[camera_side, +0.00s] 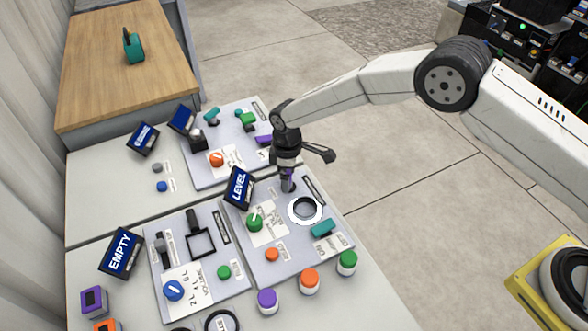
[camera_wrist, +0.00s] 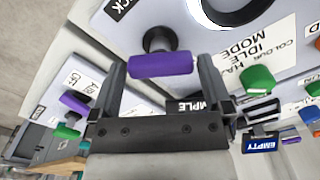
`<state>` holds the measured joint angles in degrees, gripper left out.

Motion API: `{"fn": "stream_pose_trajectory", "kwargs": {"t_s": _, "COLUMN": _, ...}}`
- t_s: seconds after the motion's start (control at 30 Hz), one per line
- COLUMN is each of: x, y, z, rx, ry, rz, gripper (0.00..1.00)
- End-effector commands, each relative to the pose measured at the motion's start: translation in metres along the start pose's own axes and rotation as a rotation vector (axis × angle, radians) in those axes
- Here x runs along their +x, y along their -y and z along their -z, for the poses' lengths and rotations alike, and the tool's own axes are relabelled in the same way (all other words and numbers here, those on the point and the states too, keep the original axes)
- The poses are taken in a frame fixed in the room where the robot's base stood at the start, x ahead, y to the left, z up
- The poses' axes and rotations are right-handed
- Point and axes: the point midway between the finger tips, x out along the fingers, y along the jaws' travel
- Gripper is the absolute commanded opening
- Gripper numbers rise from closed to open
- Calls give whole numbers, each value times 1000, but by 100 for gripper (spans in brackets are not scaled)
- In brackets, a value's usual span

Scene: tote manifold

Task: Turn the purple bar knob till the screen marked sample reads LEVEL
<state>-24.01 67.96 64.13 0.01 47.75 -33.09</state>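The purple bar knob (camera_wrist: 164,64) lies crosswise between my gripper's fingertips in the wrist view, on a dark round base on a pale panel. Only a little purple shows in the side view (camera_side: 287,174), beneath my gripper (camera_side: 287,184). In the wrist view my gripper (camera_wrist: 162,66) is open, one finger near each end of the bar, with narrow gaps visible. A tilted screen (camera_side: 239,188) beside this panel reads LEVEL in the side view. In the wrist view a dark label (camera_wrist: 197,105) ending in "MPLE" shows, partly hidden by my gripper.
The same panel has a white ring (camera_side: 305,209), a green knob (camera_side: 254,222) and a teal bar (camera_side: 323,228). Another screen (camera_side: 121,253) reads EMPTY. Another purple bar (camera_side: 264,139) is on the rear panel. Several coloured capped jars, including a purple one (camera_side: 267,301), line the front.

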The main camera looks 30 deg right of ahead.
Motion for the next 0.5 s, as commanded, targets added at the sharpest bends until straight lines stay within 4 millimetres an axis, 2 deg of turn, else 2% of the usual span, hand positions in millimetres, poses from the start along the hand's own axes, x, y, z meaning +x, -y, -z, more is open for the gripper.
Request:
{"fn": "stream_pose_trajectory", "kwargs": {"t_s": 0.27, "x": -8, "y": 0, "z": 0, "rx": 0, "ry": 0, "rz": 0, "gripper": 100}}
{"fn": "stream_pose_trajectory", "kwargs": {"t_s": 0.5, "x": -34, "y": 0, "z": 0, "rx": 0, "ry": -1, "rz": -1, "gripper": 100}}
